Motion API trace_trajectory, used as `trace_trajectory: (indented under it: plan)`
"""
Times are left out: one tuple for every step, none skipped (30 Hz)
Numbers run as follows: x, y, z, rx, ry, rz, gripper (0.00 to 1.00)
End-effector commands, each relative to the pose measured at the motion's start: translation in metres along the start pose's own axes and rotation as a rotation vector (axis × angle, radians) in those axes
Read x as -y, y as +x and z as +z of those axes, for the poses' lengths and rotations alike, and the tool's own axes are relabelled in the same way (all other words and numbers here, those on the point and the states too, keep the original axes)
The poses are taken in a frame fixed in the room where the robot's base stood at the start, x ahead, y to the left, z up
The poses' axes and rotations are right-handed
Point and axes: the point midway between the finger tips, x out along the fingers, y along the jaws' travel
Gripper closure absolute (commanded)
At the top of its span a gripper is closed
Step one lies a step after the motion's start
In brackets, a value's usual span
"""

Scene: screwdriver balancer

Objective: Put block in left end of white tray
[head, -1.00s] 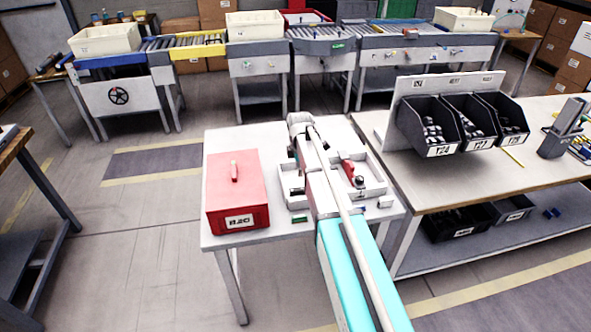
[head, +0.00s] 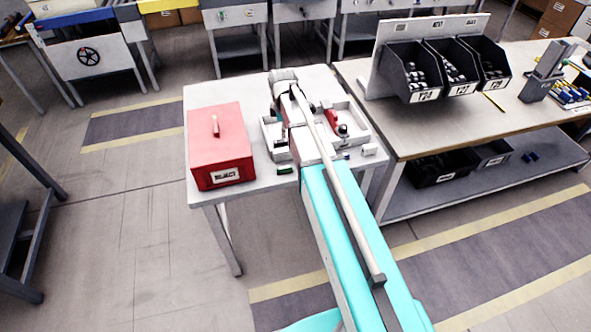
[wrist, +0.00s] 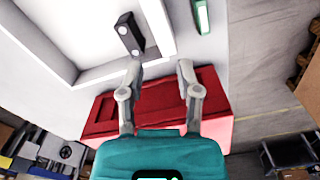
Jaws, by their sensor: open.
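The white tray (head: 357,116) lies on the small table, partly hidden behind my arm in the head view. In the wrist view the white tray (wrist: 160,30) fills the upper left. A dark block (wrist: 129,35) with pale round marks appears to lie inside it by the wall. I cannot tell whether this is the task's block. A small white block (head: 369,149) and a green piece (head: 285,169) lie on the table outside the tray. My gripper (wrist: 160,66) is open, with nothing between its fingertips, apart from the dark block.
A red lidded box (head: 220,150) stands left of the tray; in the wrist view it lies behind my fingers (wrist: 160,105). A red and black object (head: 333,118) is in the tray's right part. A bench with dark bins (head: 455,70) stands to the right.

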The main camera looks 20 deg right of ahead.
Motion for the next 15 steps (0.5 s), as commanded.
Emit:
trace_trajectory:
  plan:
    - [0.019, 0.000, 0.004, 0.000, 0.068, 0.000, 0.56]
    - [0.026, 0.000, 0.006, 0.000, 0.112, 0.000, 0.56]
    - [0.036, 0.000, 0.008, 0.000, 0.174, 0.000, 0.56]
    - [0.044, 0.000, 0.010, 0.000, 0.221, 0.000, 0.56]
    - [0.051, 0.000, 0.012, 0.000, 0.267, 0.000, 0.56]
    - [0.061, 0.000, 0.014, 0.000, 0.330, 0.000, 0.56]
    - [0.069, 0.000, 0.016, 0.000, 0.378, 0.000, 0.56]
    - [0.076, 0.000, 0.018, 0.000, 0.424, 0.000, 0.56]
    - [0.086, 0.000, 0.020, 0.001, 0.487, 0.000, 0.56]
    - [0.093, 0.000, 0.022, 0.001, 0.534, 0.000, 0.56]
    - [0.101, 0.000, 0.023, 0.001, 0.581, 0.000, 0.56]
    - [0.111, 0.000, 0.026, 0.001, 0.644, 0.000, 0.56]
    - [0.118, 0.000, 0.028, 0.001, 0.690, 0.000, 0.56]
    - [0.125, 0.000, 0.029, 0.001, 0.737, 0.000, 0.56]
    - [0.135, 0.000, 0.032, 0.001, 0.800, 0.000, 0.56]
